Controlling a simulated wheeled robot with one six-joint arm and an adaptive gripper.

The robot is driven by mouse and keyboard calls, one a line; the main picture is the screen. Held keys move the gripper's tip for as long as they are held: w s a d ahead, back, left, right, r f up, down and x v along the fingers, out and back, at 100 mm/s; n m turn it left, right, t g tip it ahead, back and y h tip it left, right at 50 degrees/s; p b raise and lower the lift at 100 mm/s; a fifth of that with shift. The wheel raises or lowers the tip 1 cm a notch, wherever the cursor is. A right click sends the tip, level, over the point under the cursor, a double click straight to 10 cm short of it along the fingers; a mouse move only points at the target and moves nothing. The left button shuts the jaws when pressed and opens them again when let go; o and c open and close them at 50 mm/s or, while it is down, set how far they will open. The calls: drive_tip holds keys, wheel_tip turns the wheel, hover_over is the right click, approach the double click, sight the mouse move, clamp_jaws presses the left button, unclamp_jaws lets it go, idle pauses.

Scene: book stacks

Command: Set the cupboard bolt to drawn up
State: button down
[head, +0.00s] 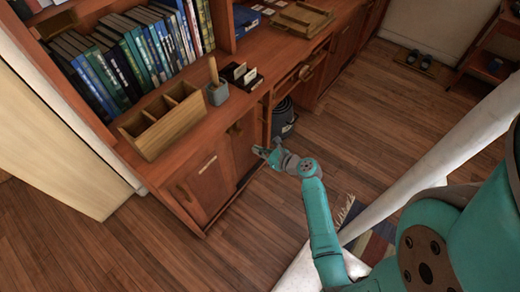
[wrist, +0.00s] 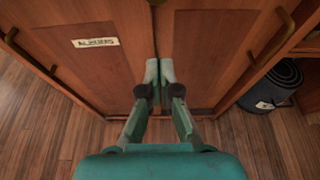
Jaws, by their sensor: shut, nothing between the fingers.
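The wooden cupboard has two doors, a left door (wrist: 85,55) with a pale label (wrist: 96,43) and a right door (wrist: 215,55). They show in the head view as the left door (head: 208,188) and right door (head: 244,148). My gripper (wrist: 159,72) is shut and empty, its fingertips side by side in front of the seam between the doors. It also shows in the head view (head: 262,152), beside the cupboard front. I cannot make out the bolt; a small dark piece at the seam's top edge in the wrist view is cut off, and my fingers cover part of the seam.
Bar handles (wrist: 31,54) and (wrist: 272,38) stand out from the doors on either side. The counter above holds a wooden divided box (head: 165,122), a pen pot (head: 217,93) and books. Wooden floor lies open in front.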

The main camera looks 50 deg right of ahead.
sight(242, 132)
drive_tip(key=w+r, duration=0.1)
drive_tip(key=w, duration=0.5)
drive_tip(key=shift+w+a+r, duration=0.15)
drive_tip(key=shift+w+r, duration=0.05)
drive_tip(key=shift+r, duration=0.15)
drive_tip(key=shift+r, duration=1.85)
drive_tip(key=shift+w, duration=0.1)
